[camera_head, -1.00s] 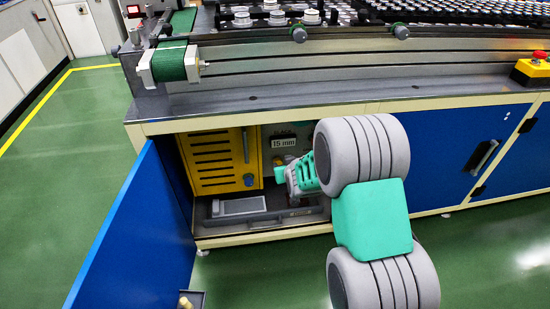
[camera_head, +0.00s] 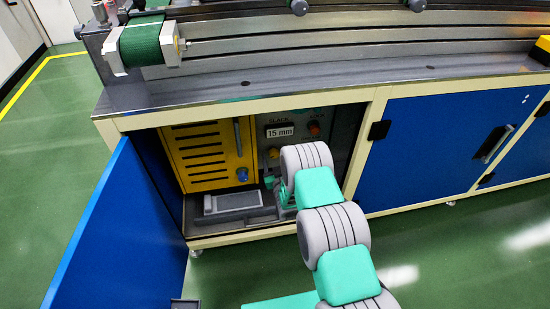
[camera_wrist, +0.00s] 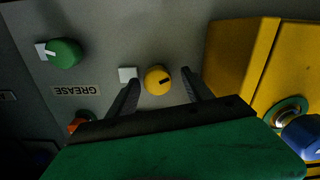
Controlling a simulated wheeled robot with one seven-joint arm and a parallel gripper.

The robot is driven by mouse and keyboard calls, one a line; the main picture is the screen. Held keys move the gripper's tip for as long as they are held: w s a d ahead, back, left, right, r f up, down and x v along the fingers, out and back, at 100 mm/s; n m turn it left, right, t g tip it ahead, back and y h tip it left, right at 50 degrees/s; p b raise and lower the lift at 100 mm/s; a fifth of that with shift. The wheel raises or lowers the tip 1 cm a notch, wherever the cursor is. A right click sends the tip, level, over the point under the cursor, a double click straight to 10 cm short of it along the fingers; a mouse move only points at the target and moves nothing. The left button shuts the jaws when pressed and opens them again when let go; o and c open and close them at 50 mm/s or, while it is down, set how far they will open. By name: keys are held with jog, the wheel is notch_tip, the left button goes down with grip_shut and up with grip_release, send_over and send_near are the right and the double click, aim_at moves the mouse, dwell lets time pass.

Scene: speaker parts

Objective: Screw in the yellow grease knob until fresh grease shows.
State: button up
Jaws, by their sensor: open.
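The yellow grease knob (camera_wrist: 157,80) is on a grey panel in the wrist view, with a dark mark on its face. My gripper (camera_wrist: 160,77) is open, one finger on each side of the knob. Gaps show between the fingers and the knob, and I see no contact. A small white square (camera_wrist: 128,74) is just left of the knob; I see no grease on it. The GREASE label (camera_wrist: 76,90) appears upside down to the left.
A green knob (camera_wrist: 64,53) and a red-orange knob (camera_wrist: 80,121) are also on the panel. A yellow box (camera_head: 205,155) with a blue knob (camera_head: 242,174) stands left inside the cabinet. The open blue door (camera_head: 95,225) bounds the left side. A grey tray (camera_head: 232,201) lies low inside.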

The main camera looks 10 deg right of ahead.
jog(key=shift+w+d+r, duration=0.15)
jog(key=shift+w+r, duration=0.2)
jog(key=shift+r, duration=0.05)
jog(key=shift+s+f, duration=0.15)
jog(key=shift+f, duration=0.1)
grip_shut()
